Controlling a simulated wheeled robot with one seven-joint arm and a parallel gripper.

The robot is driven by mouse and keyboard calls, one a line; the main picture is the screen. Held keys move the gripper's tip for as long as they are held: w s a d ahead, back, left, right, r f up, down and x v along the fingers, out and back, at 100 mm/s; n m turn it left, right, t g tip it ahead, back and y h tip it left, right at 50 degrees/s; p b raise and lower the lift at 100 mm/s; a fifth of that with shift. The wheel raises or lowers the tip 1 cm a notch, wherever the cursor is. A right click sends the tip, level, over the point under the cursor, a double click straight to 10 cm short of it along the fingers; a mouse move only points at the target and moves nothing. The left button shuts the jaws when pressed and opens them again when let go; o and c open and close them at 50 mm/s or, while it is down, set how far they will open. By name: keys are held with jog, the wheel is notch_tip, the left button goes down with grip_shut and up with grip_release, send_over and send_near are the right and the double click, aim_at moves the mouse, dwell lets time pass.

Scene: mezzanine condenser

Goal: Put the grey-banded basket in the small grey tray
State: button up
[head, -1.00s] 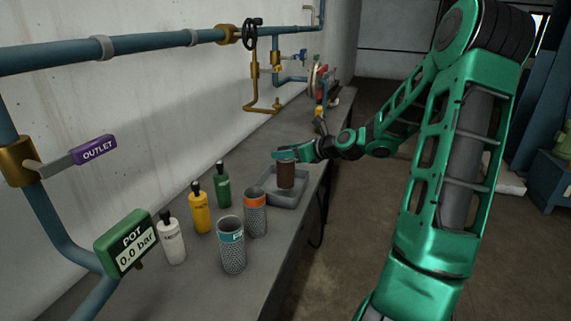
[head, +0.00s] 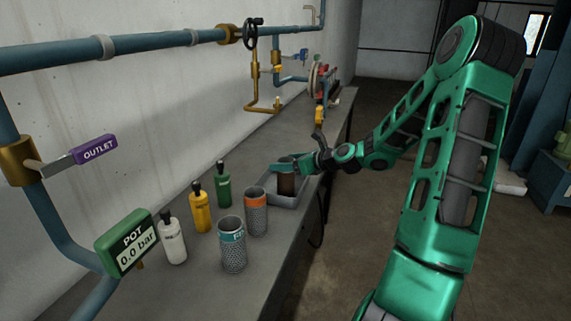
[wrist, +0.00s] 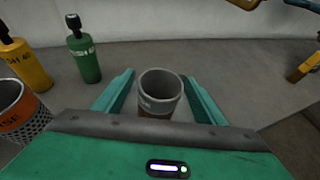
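The grey-banded basket (head: 287,184) is a brown cylinder with a grey top, standing upright inside the small grey tray (head: 285,202) on the bench. In the wrist view its open grey rim and band (wrist: 160,93) show between my fingers. My gripper (head: 284,168) is around the upper part of the basket. Its two green fingers (wrist: 157,76) are apart, with a gap on each side of the basket. In the head view a finger hides the band. The tray is not clearly seen in the wrist view.
An orange-banded basket (head: 256,212) and a teal-banded basket (head: 232,245) stand in front of the tray. Green (head: 223,190), yellow (head: 200,212) and white (head: 172,241) bottles stand to the left. Pipes and valves (head: 250,35) line the wall.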

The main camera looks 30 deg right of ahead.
jog(key=shift+r, duration=0.15)
jog(key=v, duration=1.2)
jog(key=s+a+f+n+g+h, duration=0.1)
jog(key=s+a+f+n+g, duration=0.7)
jog(key=n, duration=0.4)
jog(key=s+a+r+n+g+h, duration=0.1)
jog(key=s+r+n+g, duration=0.1)
jog(key=s+n, duration=0.5)
jog(key=s+a+r+n+g+h, duration=0.1)
jog(key=s+r+n+g, duration=0.2)
jog(key=s, duration=1.4)
jog(key=r+n, duration=0.1)
jog(key=n, duration=0.3)
jog(key=shift+s+a, duration=0.15)
jog(key=shift+a, duration=0.2)
